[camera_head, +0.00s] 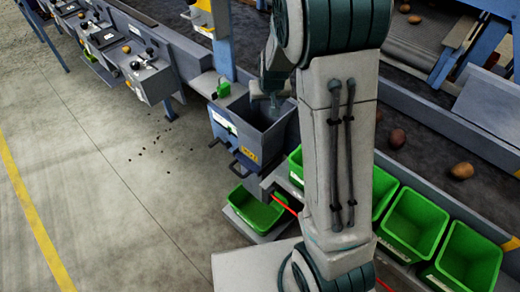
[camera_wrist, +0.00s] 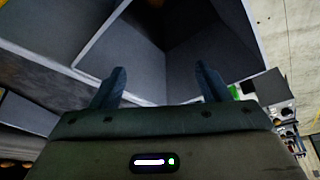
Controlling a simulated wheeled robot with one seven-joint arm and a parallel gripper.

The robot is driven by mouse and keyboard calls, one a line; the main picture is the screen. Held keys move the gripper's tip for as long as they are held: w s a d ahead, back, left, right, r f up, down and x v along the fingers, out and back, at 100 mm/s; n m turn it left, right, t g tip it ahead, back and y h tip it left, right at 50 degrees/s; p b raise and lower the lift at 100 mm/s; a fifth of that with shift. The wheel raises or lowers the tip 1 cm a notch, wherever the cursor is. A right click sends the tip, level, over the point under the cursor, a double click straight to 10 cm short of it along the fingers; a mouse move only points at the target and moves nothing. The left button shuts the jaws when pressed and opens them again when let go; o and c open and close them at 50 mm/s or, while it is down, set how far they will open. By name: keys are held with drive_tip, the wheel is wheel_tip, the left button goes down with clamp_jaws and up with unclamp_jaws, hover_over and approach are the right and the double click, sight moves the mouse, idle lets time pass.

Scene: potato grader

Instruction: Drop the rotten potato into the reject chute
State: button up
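The reject chute appears to be the open grey-blue box (camera_head: 232,139) with a yellow label, at the middle of the head view. My gripper (camera_head: 272,104) is at its open top, partly hidden by my arm. In the wrist view, my gripper's two fingers (camera_wrist: 160,84) are wide apart with nothing between them. Grey box walls (camera_wrist: 122,60) lie beyond the fingers, and their dark inside shows no potato. I cannot make out a rotten potato in either view.
Several brown potatoes (camera_head: 462,171) lie on the dark belt at the right. Green bins (camera_head: 413,222) stand in a row below it, and another green bin (camera_head: 256,209) is below the box. A yellow-blue post (camera_head: 222,40) rises behind. The floor at left is open, with dark crumbs.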

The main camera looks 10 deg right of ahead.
drive_tip(key=shift+r, duration=0.1)
drive_tip(key=v, duration=1.3)
drive_tip(key=shift+r, duration=0.3)
drive_tip(key=shift+s, duration=0.15)
drive_tip(key=s+g, duration=0.1)
drive_tip(key=s, duration=2)
drive_tip(key=shift+s+g, duration=0.3)
drive_tip(key=shift+s, duration=0.05)
